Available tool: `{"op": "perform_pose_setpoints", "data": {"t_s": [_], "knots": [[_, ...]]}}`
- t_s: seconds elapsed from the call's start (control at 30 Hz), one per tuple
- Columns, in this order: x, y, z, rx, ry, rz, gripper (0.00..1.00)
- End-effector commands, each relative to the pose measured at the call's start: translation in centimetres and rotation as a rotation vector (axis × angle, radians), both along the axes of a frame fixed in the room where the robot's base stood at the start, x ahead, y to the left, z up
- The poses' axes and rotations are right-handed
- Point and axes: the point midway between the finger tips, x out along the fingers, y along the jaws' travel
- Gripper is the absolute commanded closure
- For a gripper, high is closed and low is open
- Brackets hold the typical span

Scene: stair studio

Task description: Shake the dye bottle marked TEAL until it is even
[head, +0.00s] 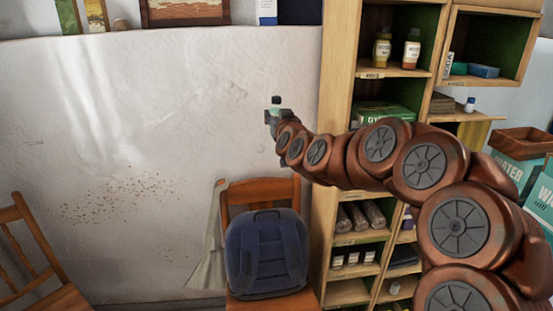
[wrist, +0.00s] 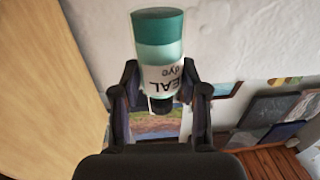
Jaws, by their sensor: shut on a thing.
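The TEAL dye bottle (wrist: 158,52) is in my gripper (wrist: 160,78), which is shut on it with one finger on each side. In the wrist view its dark cap end points down the picture and its label reads upside down. A dark teal band at the end away from the cap sits against a paler teal part. In the head view the bottle (head: 276,106) is small at the end of my outstretched arm, in front of the white wall; a dark part shows at its top. My gripper (head: 272,116) partly hides it there.
A wooden shelf unit (head: 343,130) with bottles, boxes and rolls stands right of the gripper. A chair (head: 262,190) with a blue backpack (head: 266,255) is below. Another chair (head: 30,250) is at left. The white wall (head: 150,110) behind has clear space to the left.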

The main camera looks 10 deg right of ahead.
Motion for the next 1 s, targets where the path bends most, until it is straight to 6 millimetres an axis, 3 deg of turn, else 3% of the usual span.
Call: {"op": "perform_pose_setpoints", "data": {"t_s": [0.03,0.13,0.73,0.83,1.0], "knots": [[0.0,0.0,1.1,-0.003,-0.005,-0.001,0.97],[0.0,0.0,0.8,0.001,0.001,0.0,0.97],[0.0,0.0,-13.2,0.001,0.005,0.0,0.97],[0.0,0.0,-12.6,-0.002,-0.003,-0.001,0.97],[0.0,0.0,-8.2,-0.004,-0.01,-0.001,0.97]]}}
